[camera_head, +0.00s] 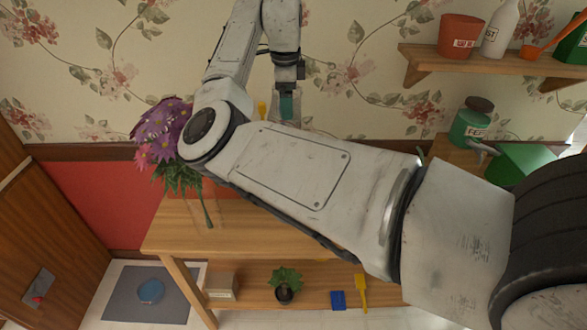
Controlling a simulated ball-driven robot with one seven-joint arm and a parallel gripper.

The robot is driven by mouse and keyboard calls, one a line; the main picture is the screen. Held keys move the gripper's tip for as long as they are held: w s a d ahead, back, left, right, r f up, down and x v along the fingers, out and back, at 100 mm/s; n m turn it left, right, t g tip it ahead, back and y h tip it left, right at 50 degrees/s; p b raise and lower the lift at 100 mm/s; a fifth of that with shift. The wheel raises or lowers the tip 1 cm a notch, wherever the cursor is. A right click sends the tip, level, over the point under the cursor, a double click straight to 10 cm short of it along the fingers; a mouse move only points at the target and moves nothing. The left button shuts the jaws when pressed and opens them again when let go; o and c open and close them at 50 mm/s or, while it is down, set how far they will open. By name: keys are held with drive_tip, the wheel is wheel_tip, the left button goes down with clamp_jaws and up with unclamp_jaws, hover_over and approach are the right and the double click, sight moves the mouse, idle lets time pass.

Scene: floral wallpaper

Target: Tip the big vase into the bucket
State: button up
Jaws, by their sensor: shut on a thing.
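My gripper (287,88) is at the top centre, pointing down, shut on what looks like a clear glass vessel (297,108) with teal showing in it. The vessel looks upright above the table's back edge, and its lower part is hidden by my arm. I cannot tell which is the big vase. An orange-red pot or bucket (461,36) with a label stands on the wall shelf; no other bucket shows clearly.
The wall shelf (425,58) also holds a white bottle (499,30). A green feed jar (472,125) and a green watering can (520,160) stand at the right. The lower shelf has a small plant (285,283) and a yellow tool (361,292). My arm hides much of the tabletop.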

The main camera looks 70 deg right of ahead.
drive_tip(key=shift+w+a+f+g+y, duration=0.1)
drive_tip(key=shift+a+f+g+y, duration=0.45)
drive_tip(key=shift+g, duration=0.35)
drive_tip(key=shift+r, duration=0.15)
wheel_tip(320, 180, up, 5)
drive_tip(key=shift+f, duration=0.1)
idle(0.7)
